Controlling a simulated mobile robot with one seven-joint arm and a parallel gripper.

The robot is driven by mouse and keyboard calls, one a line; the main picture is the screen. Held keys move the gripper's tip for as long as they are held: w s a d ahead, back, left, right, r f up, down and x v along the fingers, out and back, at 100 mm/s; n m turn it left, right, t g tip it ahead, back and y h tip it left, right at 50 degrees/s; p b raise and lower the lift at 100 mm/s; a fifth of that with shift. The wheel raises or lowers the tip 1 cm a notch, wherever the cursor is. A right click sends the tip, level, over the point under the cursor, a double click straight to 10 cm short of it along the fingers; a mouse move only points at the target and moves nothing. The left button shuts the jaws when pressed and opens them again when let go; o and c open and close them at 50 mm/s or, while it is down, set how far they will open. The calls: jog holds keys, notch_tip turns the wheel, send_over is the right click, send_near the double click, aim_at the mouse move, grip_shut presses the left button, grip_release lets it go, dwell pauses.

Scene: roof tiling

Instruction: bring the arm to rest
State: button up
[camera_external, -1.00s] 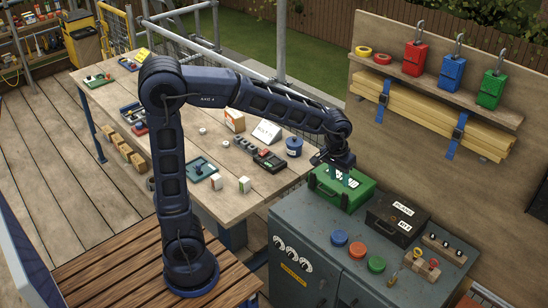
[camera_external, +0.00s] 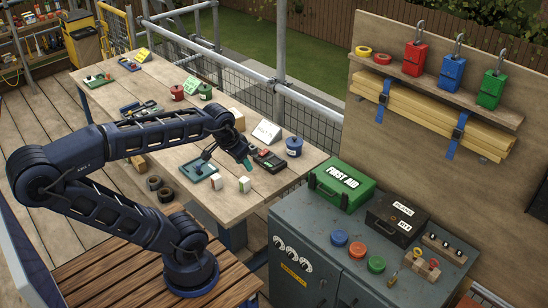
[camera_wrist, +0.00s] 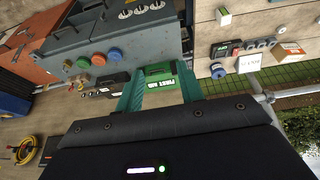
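My gripper (camera_external: 246,163) has green fingers and hangs above the bench, left of the grey cabinet. In the wrist view my gripper (camera_wrist: 160,68) has its two fingers spread apart with nothing held between them. The green first aid box (camera_external: 343,186) sits upright and closed on the cabinet, apart from the gripper. It also shows beyond the fingers in the wrist view (camera_wrist: 160,77).
A black tester (camera_external: 268,161), a white sign (camera_external: 266,131), a blue tin (camera_external: 294,146) and small blocks lie near my gripper on the bench. The grey cabinet (camera_external: 310,227) bears coloured knobs and a black case (camera_external: 396,218). Scaffold rails (camera_external: 279,75) run behind the bench.

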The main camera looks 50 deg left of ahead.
jog(key=shift+s+a+f, duration=0.15)
jog(key=shift+s+a, duration=0.1)
jog(key=shift+s, duration=0.2)
jog(key=shift+s+a+f, duration=0.1)
jog(key=shift+s+a, duration=0.1)
jog(key=shift+s, duration=0.2)
jog(key=o, duration=0.9)
jog(key=shift+c, duration=0.2)
jog(key=o, duration=0.3)
jog(key=shift+w+a, duration=0.2)
jog(key=shift+w, duration=0.05)
jog(key=shift+o, duration=1)
jog(key=w+a+n+g, duration=0.1)
jog(key=w+a+n, duration=0.3)
jog(key=w+a, duration=0.1)
jog(key=shift+a+r+n+y, duration=0.15)
jog(key=shift+a+n+y, duration=0.1)
jog(key=shift+n+y, duration=0.05)
jog(key=w+a+f+n+g, duration=0.1)
jog(key=w+a+f+n, duration=0.2)
jog(key=a, duration=0.6)
jog(key=w+a+f+n+g, duration=0.1)
jog(key=a+f+n, duration=0.1)
jog(key=a+n, duration=0.55)
jog(key=w+a+f+n+g, duration=0.1)
jog(key=w+a+f+n, duration=0.2)
jog(key=a, duration=0.8)
notch_tip(320, 180, down, 10)
jog(key=shift+s+d, duration=0.2)
jog(key=shift+d, duration=0.05)
